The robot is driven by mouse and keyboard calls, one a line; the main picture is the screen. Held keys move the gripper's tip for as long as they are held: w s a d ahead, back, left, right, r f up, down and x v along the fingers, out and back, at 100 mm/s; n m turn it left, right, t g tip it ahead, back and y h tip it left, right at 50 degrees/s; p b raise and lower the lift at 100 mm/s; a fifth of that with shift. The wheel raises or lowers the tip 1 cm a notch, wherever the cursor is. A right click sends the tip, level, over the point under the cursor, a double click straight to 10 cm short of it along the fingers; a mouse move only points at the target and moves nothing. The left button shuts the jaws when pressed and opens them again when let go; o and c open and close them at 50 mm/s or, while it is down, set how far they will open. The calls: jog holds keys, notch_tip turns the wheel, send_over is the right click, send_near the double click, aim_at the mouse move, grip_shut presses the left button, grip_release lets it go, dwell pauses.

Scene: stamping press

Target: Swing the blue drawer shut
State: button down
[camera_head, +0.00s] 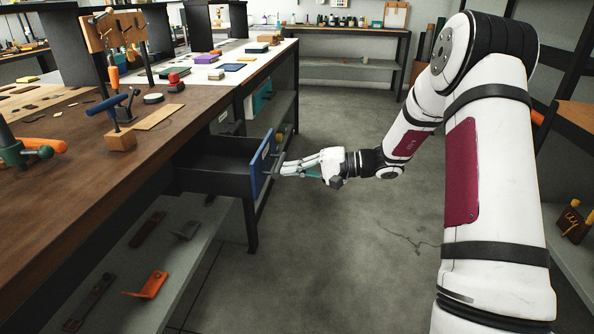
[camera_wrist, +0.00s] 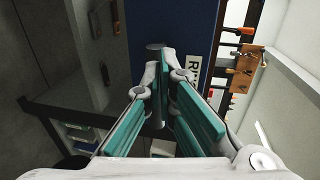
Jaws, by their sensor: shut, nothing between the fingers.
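The blue drawer (camera_head: 262,166) stands pulled out from under the wooden workbench. Its dark inside shows behind the blue front, and it looks empty. In the wrist view the blue front (camera_wrist: 200,28) fills the upper middle, with a white label at its right. My gripper (camera_head: 280,171) is at the outer face of the drawer front, its fingers pointing at it. In the wrist view my gripper (camera_wrist: 164,62) has its teal-padded fingers together at the tips, with nothing between them. The tips are at or very near the front by a round dark knob; I cannot tell whether they touch.
The workbench (camera_head: 185,105) runs along the left, with a press tool (camera_head: 120,125) on top. A lower shelf (camera_head: 195,240) holds an orange bracket (camera_head: 147,286) and other parts. The floor (camera_head: 340,250) between bench and my arm is clear. A rack stands at the right.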

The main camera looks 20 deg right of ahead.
jog(key=shift+a, duration=0.1)
jog(key=r+b+x, duration=0.1)
jog(key=b+x, duration=0.1)
jog(key=x, duration=0.5)
jog(key=r+b+x, duration=0.1)
jog(key=b+x, duration=0.1)
jog(key=x, duration=0.5)
jog(key=r+b+x, duration=0.2)
jog(key=b+x, duration=0.1)
jog(key=x, duration=0.4)
jog(key=shift+w+a, duration=0.15)
jog(key=shift+a, duration=0.15)
jog(key=shift+d, duration=0.1)
